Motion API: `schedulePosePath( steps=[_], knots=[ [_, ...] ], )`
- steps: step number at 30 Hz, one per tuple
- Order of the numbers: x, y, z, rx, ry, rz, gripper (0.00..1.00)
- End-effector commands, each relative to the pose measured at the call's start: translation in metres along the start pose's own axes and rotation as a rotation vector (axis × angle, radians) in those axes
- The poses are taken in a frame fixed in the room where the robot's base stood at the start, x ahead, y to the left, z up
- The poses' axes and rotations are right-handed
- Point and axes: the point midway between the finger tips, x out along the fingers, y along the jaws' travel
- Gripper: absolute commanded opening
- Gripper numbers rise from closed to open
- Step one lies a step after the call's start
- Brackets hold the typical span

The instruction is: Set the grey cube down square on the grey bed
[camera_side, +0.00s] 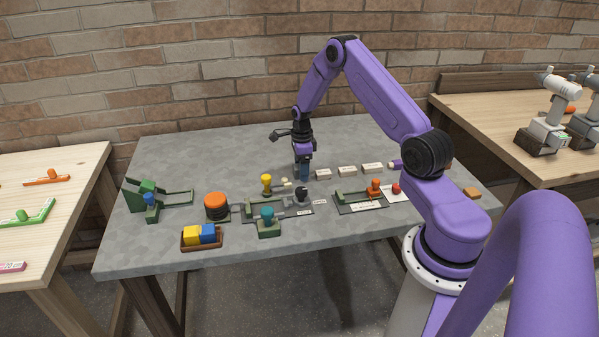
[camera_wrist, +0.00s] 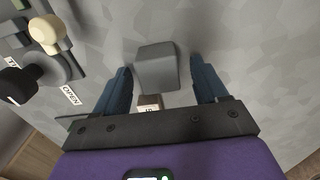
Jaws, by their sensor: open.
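In the wrist view the grey cube (camera_wrist: 156,66) sits between the two blue fingers of my gripper (camera_wrist: 162,68), with a gap on each side. My gripper is open and points down at the table; in the side view it (camera_side: 304,178) is low over the back middle of the table. The cube is not clear in the side view, where the fingers seem to hide it. I cannot pick out the grey bed for certain; the table top (camera_side: 170,155) is itself mottled grey.
A pale labelled block (camera_wrist: 150,103) lies close to the cube. Pale blocks (camera_side: 347,171) line up to the right of my gripper. A yellow knob (camera_side: 266,181), a black knob (camera_side: 301,193) and a teal knob (camera_side: 267,214) stand in front. The table's back left is clear.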

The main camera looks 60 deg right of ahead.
Motion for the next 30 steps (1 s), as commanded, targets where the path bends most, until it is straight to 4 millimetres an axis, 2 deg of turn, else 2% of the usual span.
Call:
schedulePosePath(
  steps=[1,5,6,7,8,20,26,30],
  knots=[
    [0.000,0.000,0.000,0.000,0.000,0.000,0.66],
    [0.000,0.000,0.000,0.000,0.000,0.000,0.23],
    [0.000,0.000,0.000,0.000,0.000,0.000,0.18],
    [0.000,0.000,0.000,0.000,0.000,0.000,0.18],
    [0.000,0.000,0.000,0.000,0.000,0.000,0.13],
    [-0.008,0.000,0.000,0.000,0.000,0.000,0.13],
    [-0.035,0.000,0.000,-0.001,-0.001,-0.002,0.13],
    [-0.056,0.019,-0.006,-0.001,0.000,-0.001,0.13]
  ],
)
